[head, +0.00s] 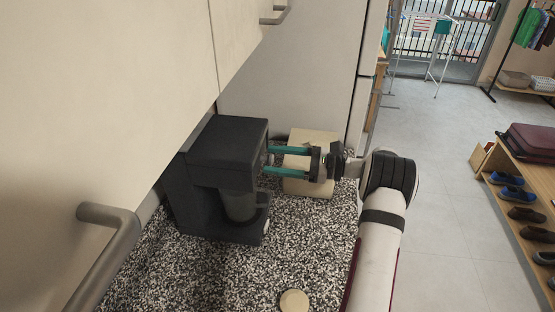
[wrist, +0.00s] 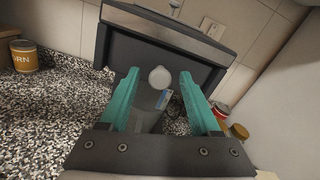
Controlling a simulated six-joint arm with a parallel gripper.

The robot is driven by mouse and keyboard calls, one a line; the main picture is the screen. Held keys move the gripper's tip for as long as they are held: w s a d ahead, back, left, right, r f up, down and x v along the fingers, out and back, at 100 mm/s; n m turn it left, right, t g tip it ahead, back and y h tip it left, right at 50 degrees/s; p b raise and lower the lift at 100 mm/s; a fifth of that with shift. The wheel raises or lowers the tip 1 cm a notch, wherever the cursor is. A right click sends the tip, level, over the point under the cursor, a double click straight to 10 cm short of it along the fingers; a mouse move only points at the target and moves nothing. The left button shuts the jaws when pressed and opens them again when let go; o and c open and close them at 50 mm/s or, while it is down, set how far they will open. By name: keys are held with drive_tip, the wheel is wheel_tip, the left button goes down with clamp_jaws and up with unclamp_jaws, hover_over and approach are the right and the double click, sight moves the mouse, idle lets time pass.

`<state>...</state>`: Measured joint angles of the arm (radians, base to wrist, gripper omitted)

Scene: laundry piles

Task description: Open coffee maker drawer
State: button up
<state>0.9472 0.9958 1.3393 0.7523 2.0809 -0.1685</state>
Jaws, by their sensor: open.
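The coffee maker (head: 228,145) is a dark grey box standing on the speckled counter against the wall, with a grey jug or cup (head: 238,206) in its lower recess. My gripper (head: 266,160) comes from the right, its two teal fingers open and pointing at the coffee maker's right side, at or very close to it. In the wrist view the open fingers of my gripper (wrist: 160,80) reach toward the dark coffee maker (wrist: 150,55), with a round pale knob-like piece (wrist: 159,77) between them. Whether the fingers touch anything, I cannot tell. No drawer can be clearly made out.
A beige box (head: 310,190) stands on the counter behind my gripper. A pale round disc (head: 294,301) lies on the counter (head: 235,270). Cabinets with bar handles (head: 110,225) overhang at left. A yellow labelled canister (wrist: 25,56) and small jars (wrist: 238,131) flank the coffee maker.

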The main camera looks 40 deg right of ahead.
clamp_jaws()
idle(1.3)
